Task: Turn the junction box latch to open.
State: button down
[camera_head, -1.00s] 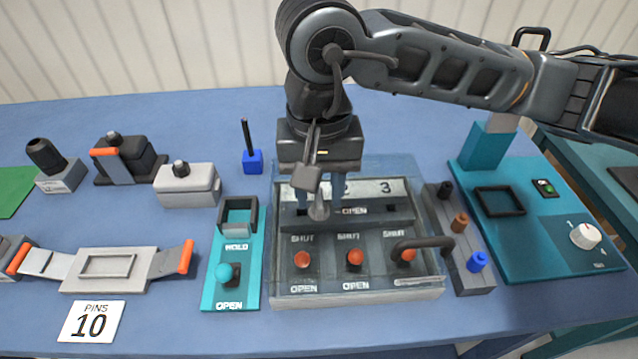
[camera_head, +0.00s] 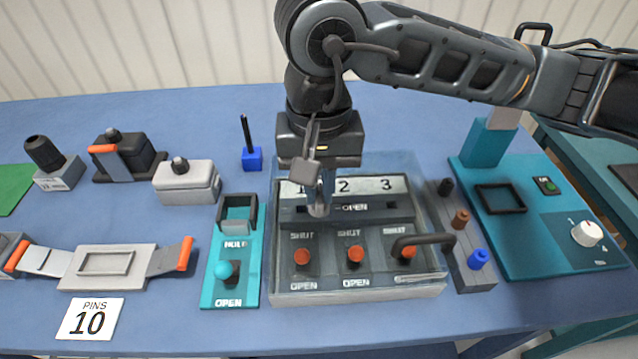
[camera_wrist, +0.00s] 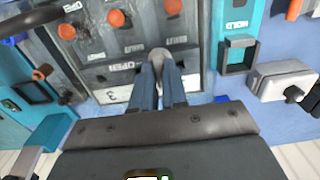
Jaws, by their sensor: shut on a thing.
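The junction box (camera_head: 436,289) is a grey case under a clear cover in the middle of the table. Its latch (camera_head: 318,209) is a pale grey rounded handle at the left of a dark slot, with an OPEN label to its right. The latch also shows in the wrist view (camera_wrist: 159,56). My gripper (camera_head: 322,192) points down at the latch and is shut on it. In the wrist view its two blue-grey fingers (camera_wrist: 160,82) lie close on either side of the latch. The fingers partly hide the latch and the panel's number 1.
Three orange-knobbed switches (camera_head: 355,254) and a dark curved handle (camera_head: 421,242) are at the front of the box.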

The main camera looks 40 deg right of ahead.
jog(key=shift+f+m+b, duration=0.4)
jog(key=shift+f+b, duration=0.05)
jog(key=shift+b, duration=2.75)
jog(key=m+b, duration=0.1)
jog(key=b, duration=0.2)
jog(key=m+b, duration=0.2)
jog(key=b, duration=0.3)
jog(key=shift+r, duration=0.15)
jog(key=m+b, duration=0.3)
jog(key=b, duration=0.1)
jog(key=m+b, duration=0.5)
jog(key=shift+b, duration=0.35)
jog(key=m+b, duration=0.1)
jog(key=m, duration=0.1)
jog(key=m+b, duration=0.1)
jog(key=m, duration=0.1)
jog(key=m+b, duration=0.1)
jog(key=shift+r+m, duration=0.25)
jog(key=shift+m, duration=0.15)
